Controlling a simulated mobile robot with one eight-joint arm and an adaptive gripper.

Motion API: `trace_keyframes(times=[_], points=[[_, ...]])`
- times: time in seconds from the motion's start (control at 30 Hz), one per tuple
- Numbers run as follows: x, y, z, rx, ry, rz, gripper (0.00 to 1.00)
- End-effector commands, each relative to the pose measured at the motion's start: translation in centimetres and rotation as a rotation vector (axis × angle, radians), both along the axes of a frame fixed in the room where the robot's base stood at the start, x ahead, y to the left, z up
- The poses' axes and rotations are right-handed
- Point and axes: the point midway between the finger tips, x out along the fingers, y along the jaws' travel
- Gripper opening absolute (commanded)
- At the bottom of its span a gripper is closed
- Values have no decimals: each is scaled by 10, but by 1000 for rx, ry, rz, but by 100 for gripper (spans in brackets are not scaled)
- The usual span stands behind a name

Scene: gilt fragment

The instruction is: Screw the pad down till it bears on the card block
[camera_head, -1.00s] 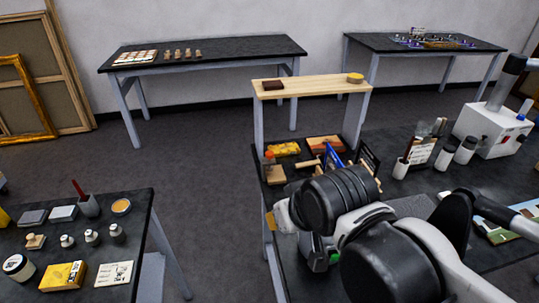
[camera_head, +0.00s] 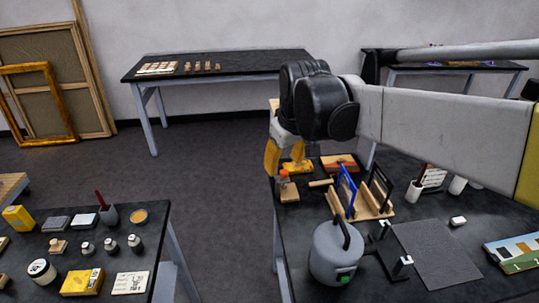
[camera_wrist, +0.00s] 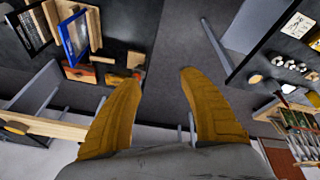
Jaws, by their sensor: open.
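My gripper (camera_head: 285,166) shows in the head view as yellow fingers pointing down, over the back left part of the right bench. In the wrist view my gripper (camera_wrist: 155,76) has its two yellow fingers wide apart, with nothing between them. A small black clamp-like fixture (camera_head: 391,258) with pale parts stands on the right bench, between a grey pot and a grey mat. My gripper is well away from it, behind and to its left. I cannot make out the pad or the card block as separate things.
The grey pot (camera_head: 335,252) with a black handle and the wooden rack (camera_head: 372,207) with a blue frame stand near the fixture. The grey mat (camera_head: 438,254) lies clear. The left bench (camera_head: 150,222) holds jars and boxes. Open floor (camera_head: 215,180) lies between the benches.

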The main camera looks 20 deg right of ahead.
Motion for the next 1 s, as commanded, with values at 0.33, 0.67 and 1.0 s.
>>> trace_keyframes(times=[0.33,0.67,1.0], points=[[123,-44,-20,-41,190,165,50],[191,-81,-86,-38,332,305,50],[200,-88,-121,-34,362,338,50]])
